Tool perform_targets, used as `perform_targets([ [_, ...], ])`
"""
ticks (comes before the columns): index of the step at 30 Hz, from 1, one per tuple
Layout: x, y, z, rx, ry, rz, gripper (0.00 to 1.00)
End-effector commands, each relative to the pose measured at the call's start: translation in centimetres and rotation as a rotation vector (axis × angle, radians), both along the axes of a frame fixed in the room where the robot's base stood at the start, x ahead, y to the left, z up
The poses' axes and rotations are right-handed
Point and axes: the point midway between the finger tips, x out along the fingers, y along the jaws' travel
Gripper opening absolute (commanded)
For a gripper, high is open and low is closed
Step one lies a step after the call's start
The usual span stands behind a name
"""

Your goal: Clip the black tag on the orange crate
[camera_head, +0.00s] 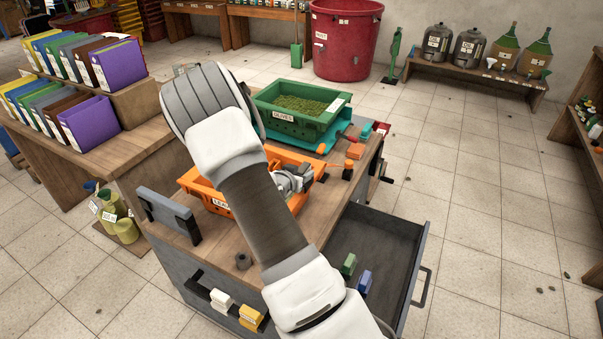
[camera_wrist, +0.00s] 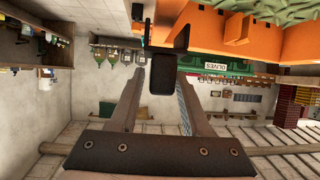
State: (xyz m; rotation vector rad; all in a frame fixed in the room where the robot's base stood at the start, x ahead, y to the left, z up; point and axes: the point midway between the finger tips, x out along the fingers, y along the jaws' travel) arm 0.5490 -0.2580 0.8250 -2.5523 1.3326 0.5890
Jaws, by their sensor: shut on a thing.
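The orange crate (camera_head: 190,184) sits on the wooden worktop, partly hidden behind my arm, with a white label on its front. In the wrist view its orange wall (camera_wrist: 205,40) fills the upper right. My gripper (camera_head: 292,181) is at the crate's right part in the head view. In the wrist view my gripper (camera_wrist: 158,88) is shut on the black tag (camera_wrist: 163,72), held at the fingertips. The tag's upper end overlaps the crate wall's left end in that view. I cannot tell whether it touches or is clipped on. The tag is not clear in the head view.
A green olives crate (camera_head: 286,121) stands behind the orange one. An open drawer (camera_head: 402,250) at right holds a green tag (camera_head: 348,264) and a blue tag (camera_head: 364,282). White and yellow tags sit at the bench front. A grey bracket (camera_head: 167,212) stands at left.

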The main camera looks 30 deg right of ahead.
Motion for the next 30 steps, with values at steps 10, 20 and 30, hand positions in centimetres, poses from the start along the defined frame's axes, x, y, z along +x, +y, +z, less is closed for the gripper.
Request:
perform_targets([
  [10,0.0,0.0,-0.7,0.000,0.000,0.000,0.00],
  [20,0.0,0.0,-1.5,0.000,0.000,0.000,0.00],
  [30,0.0,0.0,-2.4,0.000,0.000,0.000,0.00],
])
